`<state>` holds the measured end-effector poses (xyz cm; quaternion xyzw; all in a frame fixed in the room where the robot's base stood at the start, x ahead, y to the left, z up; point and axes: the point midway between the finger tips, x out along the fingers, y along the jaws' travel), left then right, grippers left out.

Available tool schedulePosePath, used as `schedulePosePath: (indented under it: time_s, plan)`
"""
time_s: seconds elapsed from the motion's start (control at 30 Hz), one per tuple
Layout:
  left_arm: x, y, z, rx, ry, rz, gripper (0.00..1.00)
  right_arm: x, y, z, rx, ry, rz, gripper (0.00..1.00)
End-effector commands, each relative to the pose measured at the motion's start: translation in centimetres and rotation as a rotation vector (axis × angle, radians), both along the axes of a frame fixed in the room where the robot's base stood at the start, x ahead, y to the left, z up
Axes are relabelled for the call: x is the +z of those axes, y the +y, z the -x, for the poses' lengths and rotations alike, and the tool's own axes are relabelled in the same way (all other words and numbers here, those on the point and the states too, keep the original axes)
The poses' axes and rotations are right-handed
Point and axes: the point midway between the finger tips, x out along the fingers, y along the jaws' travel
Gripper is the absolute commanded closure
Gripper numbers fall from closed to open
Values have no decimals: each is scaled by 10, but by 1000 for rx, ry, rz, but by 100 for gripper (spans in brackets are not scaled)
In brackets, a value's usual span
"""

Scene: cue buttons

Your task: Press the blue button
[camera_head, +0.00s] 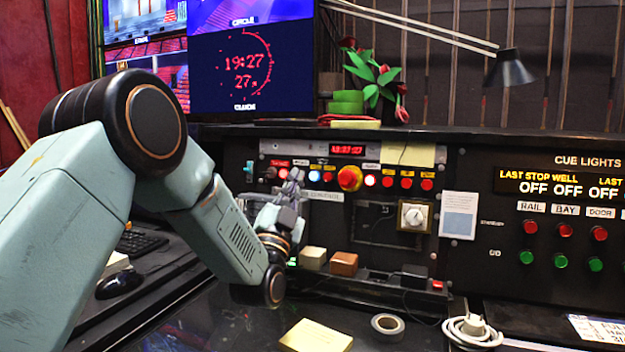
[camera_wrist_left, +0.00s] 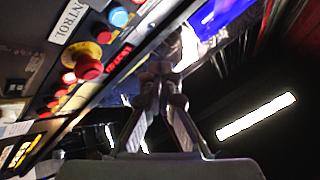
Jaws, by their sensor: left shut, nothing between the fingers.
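The blue button (camera_head: 314,176) is a small round cap in the top row of the black control panel, left of a red button. It also shows in the wrist view (camera_wrist_left: 119,18), at the upper left. My left gripper (camera_head: 294,176) is shut and empty, its fingertips just left of the blue button in the head view. In the wrist view the closed fingertips (camera_wrist_left: 160,66) are right of and below the blue button, apart from it in the picture. I cannot tell how far the tips are from the panel. My right gripper is not in view.
A large red mushroom button on a yellow base (camera_head: 349,178) sits right of the blue one, with more red buttons (camera_head: 406,183) beyond. Below are two small blocks (camera_head: 343,264), a tape roll (camera_head: 387,325) and a white cable (camera_head: 472,330). A lamp (camera_head: 509,68) hangs above.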

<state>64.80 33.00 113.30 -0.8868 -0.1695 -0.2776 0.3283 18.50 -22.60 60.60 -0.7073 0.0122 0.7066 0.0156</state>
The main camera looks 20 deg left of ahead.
Motion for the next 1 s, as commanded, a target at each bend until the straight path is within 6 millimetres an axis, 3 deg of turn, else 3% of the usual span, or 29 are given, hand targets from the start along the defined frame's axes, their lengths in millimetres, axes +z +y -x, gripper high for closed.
schedulePosePath:
  time_s: [0.3,0.5,1.0]
  plan:
    - [-8,2,-42,0,-1,-2,100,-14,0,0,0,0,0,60]
    - [-10,3,-58,-1,1,0,100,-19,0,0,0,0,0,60]
    - [-9,3,-63,-1,1,0,100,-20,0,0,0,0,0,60]
